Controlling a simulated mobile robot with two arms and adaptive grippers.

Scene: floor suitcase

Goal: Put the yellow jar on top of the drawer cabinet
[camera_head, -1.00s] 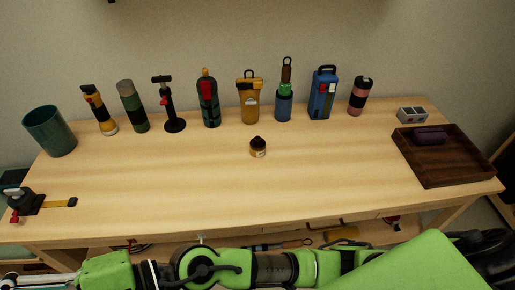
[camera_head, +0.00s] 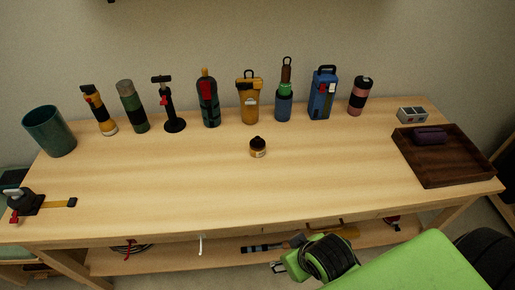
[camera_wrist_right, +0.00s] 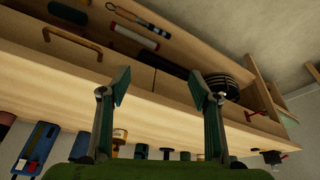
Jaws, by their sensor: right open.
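A small amber-yellow jar (camera_head: 258,148) with a black lid stands upright near the middle of the workbench top. I cannot make out a drawer cabinet with certainty in these views. My right gripper (camera_wrist_right: 160,90) is open and empty in the right wrist view, its two fingers wide apart below the bench's front edge. In the head view, a green part of my arm shows low in front of the bench, well apart from the jar. My left gripper is not in view.
Several bottles and tools line the back of the workbench (camera_head: 180,190). A teal cup (camera_head: 49,131) stands at the left, a dark wooden tray (camera_head: 450,168) at the right. A lower shelf (camera_head: 160,258) holds tools. The bench top around the jar is clear.

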